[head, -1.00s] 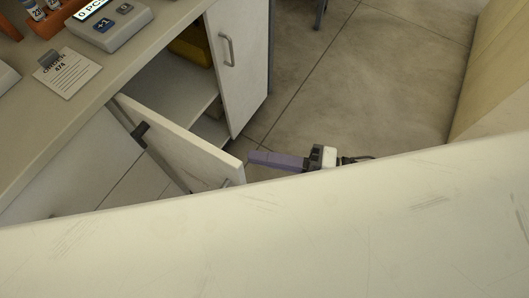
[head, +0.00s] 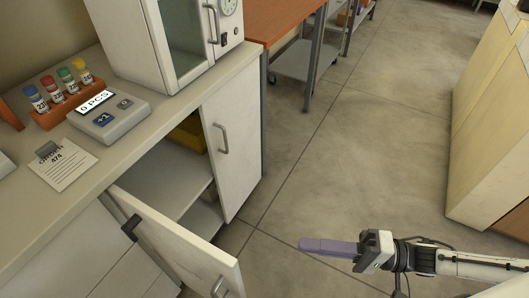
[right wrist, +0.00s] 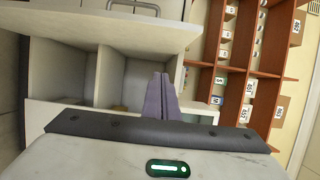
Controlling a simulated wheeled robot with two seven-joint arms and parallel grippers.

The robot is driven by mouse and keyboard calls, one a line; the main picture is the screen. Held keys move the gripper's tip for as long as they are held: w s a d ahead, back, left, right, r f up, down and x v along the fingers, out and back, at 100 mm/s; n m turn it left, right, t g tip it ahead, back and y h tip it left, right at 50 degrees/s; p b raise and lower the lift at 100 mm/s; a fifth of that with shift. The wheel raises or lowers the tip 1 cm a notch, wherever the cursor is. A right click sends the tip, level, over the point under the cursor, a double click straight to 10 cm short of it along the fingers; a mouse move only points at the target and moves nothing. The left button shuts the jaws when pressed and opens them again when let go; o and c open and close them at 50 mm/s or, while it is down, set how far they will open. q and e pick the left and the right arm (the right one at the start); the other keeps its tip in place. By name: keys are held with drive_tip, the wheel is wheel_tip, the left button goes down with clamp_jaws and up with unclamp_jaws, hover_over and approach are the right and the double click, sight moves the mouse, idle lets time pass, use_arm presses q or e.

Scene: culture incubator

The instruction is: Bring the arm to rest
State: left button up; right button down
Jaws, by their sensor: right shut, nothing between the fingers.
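My right gripper (head: 302,244) has purple fingers and comes in from the right in the head view. Its fingers are shut with nothing between them. It hangs over the open floor, to the right of the open cabinet door and apart from it. In the right wrist view its shut fingers (right wrist: 161,96) point towards pale open compartments. My left gripper is not in view.
The cabinet's near door (head: 180,250) stands open, and its far door (head: 232,150) is beside the opening. A yellow thing (head: 190,138) sits inside. The counter holds a counter device (head: 110,118), vials (head: 60,90) and a paper (head: 63,165). Floor (head: 360,150) is clear ahead.

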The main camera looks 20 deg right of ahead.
drive_tip(key=w+a+f+n+t+h, duration=0.35)
drive_tip(key=a+f+t+h, duration=0.2)
drive_tip(key=a+h, duration=0.2)
drive_tip(key=s+d+f+n+g+h, duration=0.3)
drive_tip(key=s+d+f+g+h, duration=0.1)
drive_tip(key=f, duration=0.4)
drive_tip(key=shift+s+d+h, duration=0.9)
drive_tip(key=shift+s+h, duration=0.15)
drive_tip(key=shift+h, duration=0.2)
